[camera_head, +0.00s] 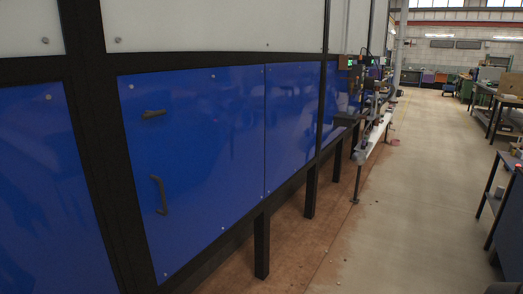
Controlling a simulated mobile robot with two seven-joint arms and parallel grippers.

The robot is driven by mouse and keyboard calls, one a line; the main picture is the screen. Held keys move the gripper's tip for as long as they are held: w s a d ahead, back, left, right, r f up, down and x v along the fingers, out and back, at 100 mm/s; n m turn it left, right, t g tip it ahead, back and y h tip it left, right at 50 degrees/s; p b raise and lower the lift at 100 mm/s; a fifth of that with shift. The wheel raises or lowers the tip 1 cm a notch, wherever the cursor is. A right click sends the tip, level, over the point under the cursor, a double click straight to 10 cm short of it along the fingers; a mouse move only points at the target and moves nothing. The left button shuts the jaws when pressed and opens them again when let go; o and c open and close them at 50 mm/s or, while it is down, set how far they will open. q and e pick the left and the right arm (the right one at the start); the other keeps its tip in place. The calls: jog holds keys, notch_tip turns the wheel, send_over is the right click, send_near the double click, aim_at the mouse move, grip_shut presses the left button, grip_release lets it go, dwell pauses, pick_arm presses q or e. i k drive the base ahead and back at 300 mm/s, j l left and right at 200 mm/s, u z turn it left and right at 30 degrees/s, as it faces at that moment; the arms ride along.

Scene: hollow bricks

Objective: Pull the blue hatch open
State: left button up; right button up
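The blue hatch (205,160) is a large panel in a black frame at the left of the head view. It looks flush with the frame, with no visible gap. A dark upright handle (160,195) is on its lower left part. A short dark, nearly level piece (153,114) is above the handle, near the upper left corner; I cannot tell whether it is a latch. Neither of my grippers is in view, and nothing is seen touching the hatch.
More blue panels are on both sides, such as the right one (292,115). Black legs (262,245) stand under the frame. A bench with equipment (372,125) stands farther along. Dark tables (490,190) line the right. The floor between (410,200) is mostly clear.

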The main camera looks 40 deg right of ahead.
aim_at(198, 167)
jog(key=z, duration=1)
